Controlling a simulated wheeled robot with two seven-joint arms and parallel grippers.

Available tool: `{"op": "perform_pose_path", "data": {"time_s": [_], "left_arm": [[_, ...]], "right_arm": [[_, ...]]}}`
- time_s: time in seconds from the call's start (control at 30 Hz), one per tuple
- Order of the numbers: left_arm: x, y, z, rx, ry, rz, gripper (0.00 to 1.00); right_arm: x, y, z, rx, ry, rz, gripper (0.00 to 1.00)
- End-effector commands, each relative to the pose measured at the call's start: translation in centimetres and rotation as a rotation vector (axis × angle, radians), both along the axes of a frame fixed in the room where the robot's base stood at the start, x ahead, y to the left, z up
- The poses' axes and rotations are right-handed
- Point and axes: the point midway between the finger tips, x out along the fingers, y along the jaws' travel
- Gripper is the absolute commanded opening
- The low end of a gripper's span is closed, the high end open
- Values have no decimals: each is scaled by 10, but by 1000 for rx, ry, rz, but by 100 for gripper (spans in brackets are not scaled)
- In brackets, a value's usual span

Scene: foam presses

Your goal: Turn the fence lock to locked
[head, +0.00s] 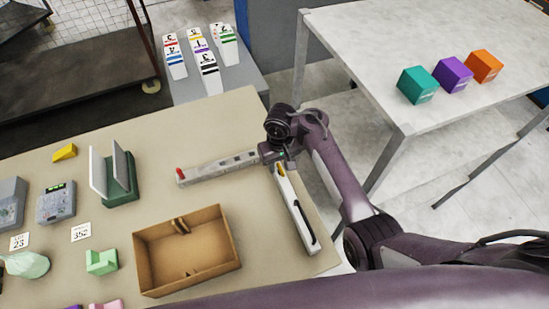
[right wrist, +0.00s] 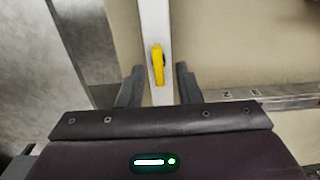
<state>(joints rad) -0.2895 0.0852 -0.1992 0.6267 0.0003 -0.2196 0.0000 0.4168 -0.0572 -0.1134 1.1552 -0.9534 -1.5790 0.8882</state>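The fence is a white bar (head: 298,212) with a dark slot at its near end, lying along the right side of the beige table. The fence lock is a small yellow lever (head: 282,171) near the bar's far end. In the right wrist view the yellow lever (right wrist: 157,65) lies roughly along the white bar. My right gripper (head: 280,157) is over the far end of the bar. In the right wrist view its open fingers (right wrist: 158,87) stand on either side of the bar, with the lever between and just ahead of them. My left gripper is out of view.
A grey marked rail (head: 218,168) with a red tip runs left from the fence. An open cardboard box (head: 187,250) stands left of the fence. A green holder with pale plates (head: 120,180) is further left. Teal, purple and orange boxes (head: 453,75) sit on another table.

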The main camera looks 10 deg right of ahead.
Motion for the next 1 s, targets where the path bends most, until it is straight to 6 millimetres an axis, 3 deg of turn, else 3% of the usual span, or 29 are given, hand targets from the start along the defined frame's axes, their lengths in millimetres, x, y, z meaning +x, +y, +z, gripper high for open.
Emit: {"op": "perform_pose_path", "data": {"time_s": [0.03,0.23,0.47,1.0], "left_arm": [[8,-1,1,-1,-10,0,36],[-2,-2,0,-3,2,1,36],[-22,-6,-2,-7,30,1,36],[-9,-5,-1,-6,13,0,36]], "right_arm": [[-1,0,-1,0,0,0,31],[-1,0,-1,0,0,1,30],[-1,0,-1,1,0,0,0],[-1,0,-1,2,-1,-83,0]]}}
